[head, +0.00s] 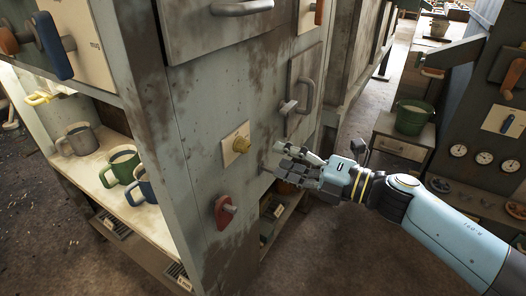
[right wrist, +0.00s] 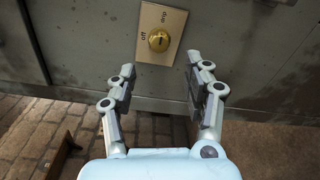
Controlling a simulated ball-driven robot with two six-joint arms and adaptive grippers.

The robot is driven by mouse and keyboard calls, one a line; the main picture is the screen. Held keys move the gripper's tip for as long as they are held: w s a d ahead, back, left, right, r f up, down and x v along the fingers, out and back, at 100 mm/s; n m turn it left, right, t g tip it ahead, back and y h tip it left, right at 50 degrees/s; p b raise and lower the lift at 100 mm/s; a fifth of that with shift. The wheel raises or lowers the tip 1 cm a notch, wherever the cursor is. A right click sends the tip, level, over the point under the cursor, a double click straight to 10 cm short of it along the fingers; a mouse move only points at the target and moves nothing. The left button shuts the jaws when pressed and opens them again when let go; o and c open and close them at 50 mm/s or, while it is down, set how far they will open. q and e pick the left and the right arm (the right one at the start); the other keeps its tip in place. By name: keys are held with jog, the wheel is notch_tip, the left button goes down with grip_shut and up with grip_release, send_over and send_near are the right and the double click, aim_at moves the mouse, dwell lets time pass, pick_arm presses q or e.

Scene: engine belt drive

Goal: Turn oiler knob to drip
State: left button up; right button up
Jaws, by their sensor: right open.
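The oiler knob (head: 241,145) is a round brass-yellow knob on a cream plate on the grey-green cabinet wall. In the right wrist view the knob (right wrist: 159,40) sits above and beyond the fingertips, with "off" at its left and "drip" above it on the plate (right wrist: 172,17). A dark mark runs roughly upright on the knob; which end points is unclear. My right gripper (head: 283,162) is open and empty, to the right of the knob and a little below it in the head view. It also shows in the right wrist view (right wrist: 160,68), its fingers apart, not touching the knob.
A red handle (head: 224,211) sticks out below the knob, and a grey handle (head: 305,95) is above right. Mugs (head: 122,164) stand on the cabinet's open shelf at left. A green bucket (head: 411,117) and a gauge panel (head: 484,158) are at right.

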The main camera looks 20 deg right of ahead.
jog(key=shift+v, duration=1.65)
jog(key=s+d+f+m+g+h, duration=0.1)
jog(key=s+d+f+m+h, duration=0.15)
jog(key=s+f+m, duration=0.6)
jog(key=s+d+f+m+g+h, duration=0.2)
jog(key=s+f+m+h, duration=0.15)
jog(key=f, duration=0.95)
jog(key=s+d+f+m+g+h, duration=0.15)
jog(key=s+f+m+h, duration=0.25)
jog(key=s+f+m, duration=0.45)
jog(key=s+f+m+g, duration=0.4)
jog(key=s+f, duration=0.2)
jog(key=s, duration=0.6)
jog(key=s+d+f+m+g+h, duration=0.1)
jog(key=s+f+m+g, duration=0.2)
jog(key=s+f, duration=0.4)
jog(key=s+g, duration=0.1)
jog(key=s, duration=0.5)
jog(key=shift+f+m+g+h, duration=0.15)
jog(key=shift+m+g+h, duration=0.15)
jog(key=shift+m+g, duration=0.05)
jog(key=shift+d, duration=0.15)
